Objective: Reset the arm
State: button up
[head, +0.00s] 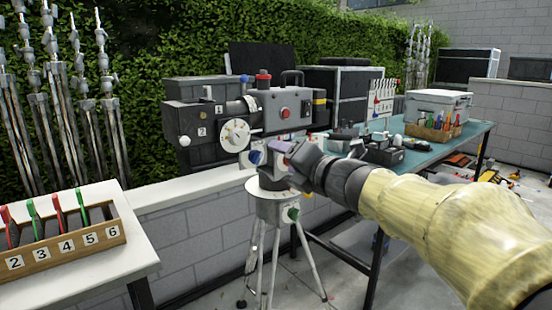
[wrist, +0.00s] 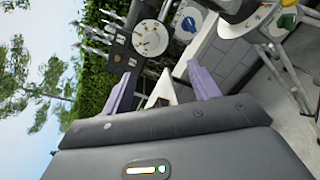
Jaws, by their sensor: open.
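My arm reaches in from the lower right in the head view, with its gripper (head: 283,150) just below and in front of the grey camera-like unit (head: 290,108). In the wrist view my gripper (wrist: 160,78) shows two purple fingers spread apart with nothing held between them. The unit has a white dial (head: 234,134), a red knob and numbered labels. The dial also shows in the wrist view (wrist: 150,38), beyond the fingers. The unit stands on a white tripod (head: 272,208). The gripper overlaps the tripod head in the head view; I cannot tell whether they touch.
A white table (head: 80,262) at left holds a numbered wooden rack (head: 65,244) with red and green handled items. A teal-topped table (head: 440,143) at right carries a grey case and small equipment. A low block wall and hedge stand behind. Metal stands fill the far left.

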jog(key=s+d+f+m+g+h, duration=0.15)
jog(key=d+f+m+h, duration=0.3)
jog(key=f+m, duration=0.5)
jog(key=s+d+f+m+g+h, duration=0.15)
jog(key=d+f+m+h, duration=0.3)
jog(key=f+m, duration=0.55)
jog(key=s+d+f+m+g, duration=0.1)
jog(key=s+f+m+g, duration=0.8)
jog(key=s+f+m, duration=0.7)
notch_tip(320, 180, up, 32)
jog(key=s+n+p, duration=0.2)
jog(key=n+p, duration=0.1)
jog(key=p, duration=3)
jog(key=shift+d+p, duration=0.15)
jog(key=shift+p, duration=0.25)
jog(key=shift+s+n, duration=0.1)
jog(key=shift+n, duration=0.15)
